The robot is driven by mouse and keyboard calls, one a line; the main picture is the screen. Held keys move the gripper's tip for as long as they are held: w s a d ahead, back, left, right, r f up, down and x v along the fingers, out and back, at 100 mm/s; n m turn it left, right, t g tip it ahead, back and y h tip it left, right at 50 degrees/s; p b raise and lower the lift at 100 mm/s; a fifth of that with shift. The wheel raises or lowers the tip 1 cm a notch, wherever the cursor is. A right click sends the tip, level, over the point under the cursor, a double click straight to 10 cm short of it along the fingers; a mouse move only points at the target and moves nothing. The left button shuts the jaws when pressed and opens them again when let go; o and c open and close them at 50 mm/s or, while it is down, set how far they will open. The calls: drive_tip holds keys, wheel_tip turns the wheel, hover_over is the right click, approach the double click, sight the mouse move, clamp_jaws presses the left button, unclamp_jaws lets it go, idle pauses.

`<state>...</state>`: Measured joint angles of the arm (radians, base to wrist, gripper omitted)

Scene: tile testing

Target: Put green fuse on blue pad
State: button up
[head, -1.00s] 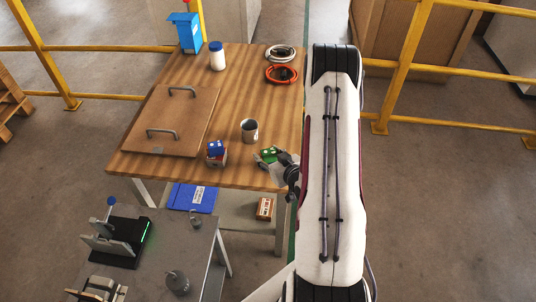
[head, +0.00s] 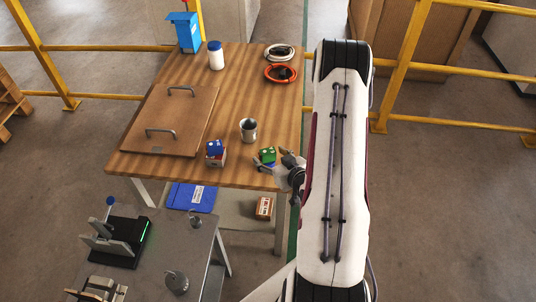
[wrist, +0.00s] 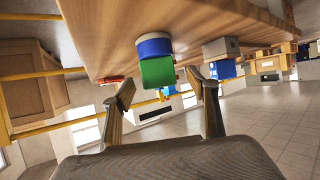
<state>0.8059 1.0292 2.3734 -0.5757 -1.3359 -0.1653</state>
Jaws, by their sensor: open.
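The green fuse (head: 267,155), a small block with pale marks, is near the right front edge of the wooden table. In the tilted wrist view the green fuse (wrist: 158,72) rests against a round blue pad (wrist: 153,47) with a white band, which is on the tabletop. In the head view the pad is mostly hidden. My gripper (head: 276,162) is beside the fuse at the table edge. In the wrist view my gripper (wrist: 168,92) has its fingers spread and empty, with the fuse beyond and between them, apart from both.
A grey cup (head: 248,129) stands behind. A brown board with handles (head: 172,118) covers the table's left. Coiled cables (head: 281,73) lie at the back right.

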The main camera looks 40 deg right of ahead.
drive_tip(key=shift+v, duration=2.3)
drive_tip(key=shift+w, duration=0.1)
drive_tip(key=r, duration=0.1)
wheel_tip(320, 180, up, 20)
drive_tip(key=n+g, duration=0.2)
drive_tip(key=g, duration=0.3)
hover_over(269, 155)
drive_tip(key=s+a, duration=0.4)
drive_tip(key=a, duration=0.6)
drive_tip(key=s+a+r+g+y, duration=0.1)
drive_tip(key=s+a+r, duration=0.4)
drive_tip(key=s+a, duration=0.3)
drive_tip(key=s+a+r+g+y, duration=0.1)
drive_tip(key=s+a+r, duration=0.4)
drive_tip(key=s+a, duration=0.3)
drive_tip(key=s, duration=0.3)
drive_tip(key=shift+s+a+r, duration=0.25)
drive_tip(key=shift+s+r, duration=0.1)
drive_tip(key=shift+r, duration=0.05)
